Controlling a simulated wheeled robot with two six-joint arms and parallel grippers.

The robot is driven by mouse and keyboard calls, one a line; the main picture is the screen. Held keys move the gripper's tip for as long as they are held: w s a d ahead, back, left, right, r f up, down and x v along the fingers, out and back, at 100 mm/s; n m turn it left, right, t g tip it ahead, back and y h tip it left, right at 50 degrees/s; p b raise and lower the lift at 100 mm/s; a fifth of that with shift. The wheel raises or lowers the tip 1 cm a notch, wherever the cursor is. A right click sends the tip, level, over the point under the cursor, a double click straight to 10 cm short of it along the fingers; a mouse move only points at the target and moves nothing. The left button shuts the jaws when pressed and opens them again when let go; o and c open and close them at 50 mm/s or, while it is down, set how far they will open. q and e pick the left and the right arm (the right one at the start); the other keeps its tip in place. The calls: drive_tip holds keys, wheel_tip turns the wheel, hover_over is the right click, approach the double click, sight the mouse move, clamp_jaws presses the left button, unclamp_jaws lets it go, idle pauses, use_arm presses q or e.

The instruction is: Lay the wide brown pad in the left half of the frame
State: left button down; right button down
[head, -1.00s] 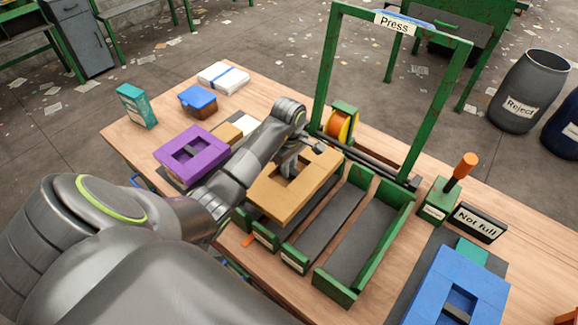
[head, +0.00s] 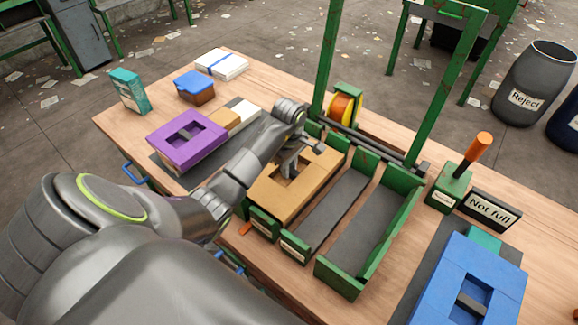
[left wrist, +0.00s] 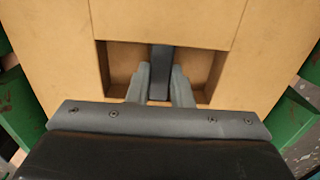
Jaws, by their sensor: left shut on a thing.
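The wide brown pad (head: 274,201) lies level over the left part of the green-walled frame (head: 338,279) in the head view. It sits low between the green walls; whether it rests on the floor of the frame I cannot tell. My left gripper (head: 289,170) reaches into the pad's central recess from above. In the left wrist view the gripper (left wrist: 160,82) is shut on the dark grip bar (left wrist: 161,65) in the recess of the pad (left wrist: 60,60). Grey strips of the frame's floor show bare to the right of the pad. My right gripper is not in view.
A purple pad (head: 165,140) lies at the left, a blue pad (head: 440,280) at the right. The green press arch (head: 325,60) and an orange roll (head: 342,106) stand behind the frame. A lever (head: 480,148) and a "Not full" sign (head: 489,210) stand to its right.

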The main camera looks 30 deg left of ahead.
use_arm(q)
drive_tip(key=shift+f+b, duration=0.5)
drive_tip(key=shift+f, duration=0.15)
drive_tip(key=c, duration=1.2)
unclamp_jaws()
drive_tip(key=shift+r, duration=0.1)
wheel_tip(320, 180, up, 3)
drive_tip(key=shift+f, duration=0.1)
wheel_tip(320, 180, up, 4)
drive_tip(key=shift+r+p, duration=0.1)
drive_tip(key=shift+p, duration=0.8)
wheel_tip(320, 180, up, 10)
drive_tip(key=p, duration=1)
drive_tip(key=shift+r+p, duration=0.2)
drive_tip(key=shift+p, duration=0.1)
